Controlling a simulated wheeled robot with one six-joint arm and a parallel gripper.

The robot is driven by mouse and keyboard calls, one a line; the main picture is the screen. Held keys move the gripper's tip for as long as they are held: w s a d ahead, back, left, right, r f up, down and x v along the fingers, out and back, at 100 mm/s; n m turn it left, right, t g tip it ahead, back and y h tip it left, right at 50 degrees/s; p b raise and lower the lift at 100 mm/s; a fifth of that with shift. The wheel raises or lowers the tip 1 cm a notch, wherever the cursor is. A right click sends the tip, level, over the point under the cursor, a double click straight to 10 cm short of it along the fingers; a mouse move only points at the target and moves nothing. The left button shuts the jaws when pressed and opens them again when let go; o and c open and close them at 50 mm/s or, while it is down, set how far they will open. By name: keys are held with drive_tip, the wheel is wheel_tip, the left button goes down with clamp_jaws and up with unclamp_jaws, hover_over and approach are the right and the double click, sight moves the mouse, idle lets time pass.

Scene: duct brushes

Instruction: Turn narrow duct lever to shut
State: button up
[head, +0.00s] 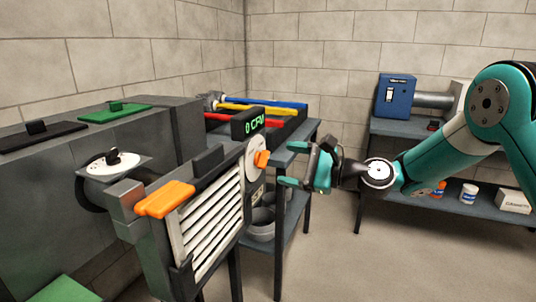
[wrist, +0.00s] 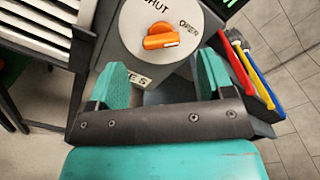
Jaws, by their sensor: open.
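In the wrist view an orange lever (wrist: 160,36) sits on a white round dial (wrist: 133,22) marked SHUT at the top and OPEN at the upper right. Its white-marked end points right, below the word OPEN. The same orange lever (head: 262,158) shows edge-on in the head view, on the dial at the right end of the louvred unit. My gripper (head: 302,166) is open and empty, to the right of the dial and apart from it. In the wrist view my gripper's fingers (wrist: 162,70) stand below the lever, spread wider than it. No label reading narrow duct is legible.
A larger orange handle (head: 165,199) sticks out at the louvred unit's left. A second dial with a black knob (head: 112,158) is further left. A green display (head: 254,124) reads 0 CFM. Coloured brushes (head: 262,108) lie on a bench behind. Floor is clear at front right.

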sight(267, 160)
drive_tip(key=x, duration=0.6)
drive_tip(key=c, duration=0.9)
